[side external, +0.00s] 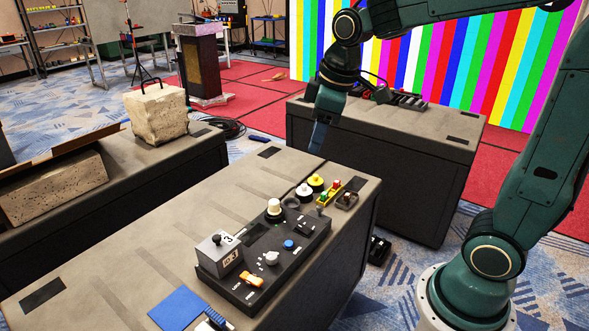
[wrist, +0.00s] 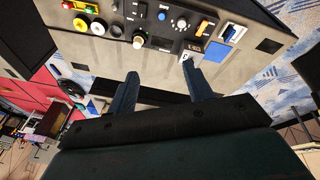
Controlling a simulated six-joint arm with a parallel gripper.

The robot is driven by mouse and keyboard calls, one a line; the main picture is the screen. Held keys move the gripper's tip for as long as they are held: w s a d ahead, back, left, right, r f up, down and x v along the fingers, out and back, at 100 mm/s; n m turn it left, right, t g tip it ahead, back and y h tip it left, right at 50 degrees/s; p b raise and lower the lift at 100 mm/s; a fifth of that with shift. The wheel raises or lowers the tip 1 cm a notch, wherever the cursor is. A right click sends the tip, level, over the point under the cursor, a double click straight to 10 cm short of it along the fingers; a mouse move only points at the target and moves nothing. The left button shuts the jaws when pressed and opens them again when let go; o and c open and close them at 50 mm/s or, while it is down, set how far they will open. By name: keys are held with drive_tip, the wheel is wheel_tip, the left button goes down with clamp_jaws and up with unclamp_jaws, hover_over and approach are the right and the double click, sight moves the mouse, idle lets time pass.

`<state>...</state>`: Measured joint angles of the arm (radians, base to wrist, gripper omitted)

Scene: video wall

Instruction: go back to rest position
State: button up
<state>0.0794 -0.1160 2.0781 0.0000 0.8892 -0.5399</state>
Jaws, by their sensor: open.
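My gripper (wrist: 162,82) shows in the wrist view with its two dark blue fingers apart and nothing between them. In the side view my gripper (side external: 318,138) hangs above the far edge of the grey bench, pointing down, apart from the objects. The black control panel (side external: 240,293) lies on the bench with a cream knob (side external: 274,206), a blue button (side external: 289,245), a white knob (side external: 271,258), an orange switch (side external: 251,279) and a grey box (side external: 219,251) on it.
A blue pad (side external: 177,309) lies at the near edge. A stone block (side external: 159,115) stands on the left bench. Another bench (side external: 400,131) stands behind.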

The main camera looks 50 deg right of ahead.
drive_tip(key=s+a+m+t, duration=0.2)
drive_tip(key=s+m, duration=0.3)
drive_tip(key=s, duration=1.1)
drive_tip(key=shift+s+a, duration=0.25)
drive_tip(key=shift+a, duration=0.1)
